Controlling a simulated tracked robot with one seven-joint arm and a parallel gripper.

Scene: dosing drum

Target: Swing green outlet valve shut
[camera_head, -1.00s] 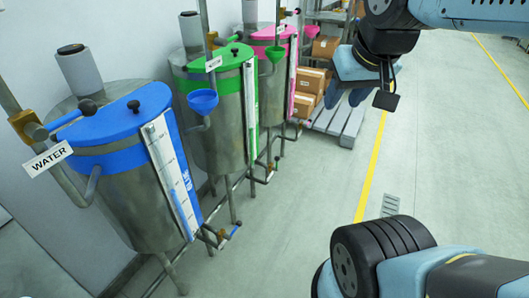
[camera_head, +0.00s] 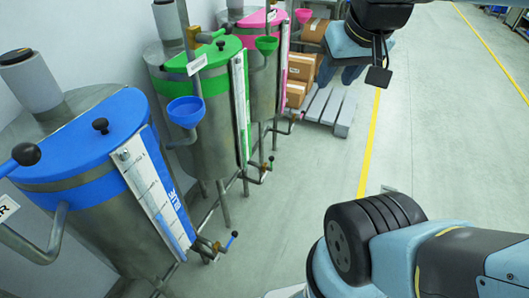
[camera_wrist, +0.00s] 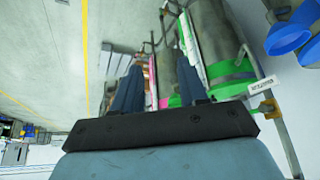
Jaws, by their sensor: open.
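The green drum (camera_head: 210,110) is a steel tank with a green lid and band, standing in the middle of a row of drums. Its outlet valve (camera_head: 262,167) is a small brass fitting low on the front; its handle is too small to tell whether open or shut. My gripper shows at upper right in the head view, with blue fingers (camera_head: 341,74) partly hidden by my wrist. In the wrist view its two fingers (camera_wrist: 158,88) are apart and empty. The green band of a drum (camera_wrist: 232,78) shows beyond them. The gripper is well apart from the valve.
The pink drum (camera_head: 265,60) stands behind the green one. Boxes (camera_head: 300,68) sit on a pallet (camera_head: 330,108) at the back. The floor right of the drums is clear.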

